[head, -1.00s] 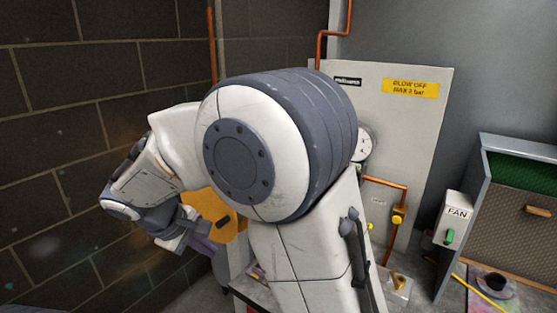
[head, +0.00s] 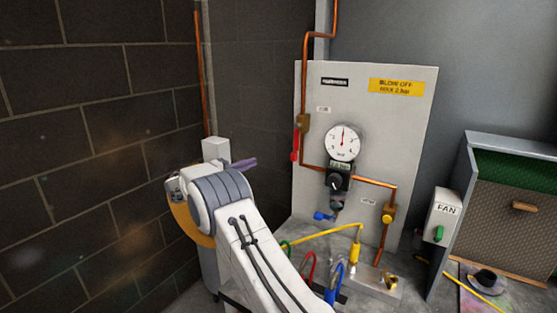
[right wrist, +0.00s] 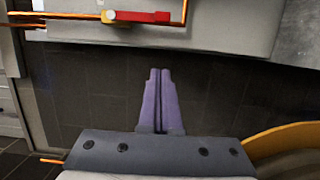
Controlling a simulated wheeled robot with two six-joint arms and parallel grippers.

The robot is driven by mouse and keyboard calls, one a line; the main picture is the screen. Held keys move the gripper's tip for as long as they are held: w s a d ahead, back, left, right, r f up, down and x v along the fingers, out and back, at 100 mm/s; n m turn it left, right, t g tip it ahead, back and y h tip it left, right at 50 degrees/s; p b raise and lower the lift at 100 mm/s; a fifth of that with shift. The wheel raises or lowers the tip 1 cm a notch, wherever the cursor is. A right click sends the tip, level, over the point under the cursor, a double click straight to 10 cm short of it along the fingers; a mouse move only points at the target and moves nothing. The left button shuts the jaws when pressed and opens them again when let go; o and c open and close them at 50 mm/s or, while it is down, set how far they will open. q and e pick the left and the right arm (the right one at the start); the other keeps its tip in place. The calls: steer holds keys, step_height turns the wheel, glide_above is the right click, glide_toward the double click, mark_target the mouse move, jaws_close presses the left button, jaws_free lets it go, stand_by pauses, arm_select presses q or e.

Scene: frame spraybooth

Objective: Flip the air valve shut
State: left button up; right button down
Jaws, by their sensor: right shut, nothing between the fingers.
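The air valve (head: 303,122) is a brass body on the copper pipe at the left edge of the pale panel. Its red lever (head: 295,145) hangs down along the pipe. In the right wrist view, the brass body (right wrist: 108,16) and red lever (right wrist: 142,17) are at the top, beyond my fingertips. My right gripper (head: 250,163) has purple fingers, shut and empty, left of the panel and apart from the lever. The closed fingers also show in the right wrist view (right wrist: 159,75). My left gripper is not in view.
The panel (head: 405,140) also carries a gauge (head: 343,142), a regulator (head: 338,182) and a blue fitting (head: 323,216). Coloured hoses (head: 330,232) lie below. A FAN switch box (head: 442,216) is at right. A dark block wall (head: 95,130) stands at left.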

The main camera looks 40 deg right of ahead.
mark_target(296, 142)
steer(key=s+d+p, duration=0.2)
steer(key=d+p, duration=0.5)
steer(key=d, duration=0.4)
steer(key=shift+d, duration=0.2)
steer(key=shift+s, duration=0.1)
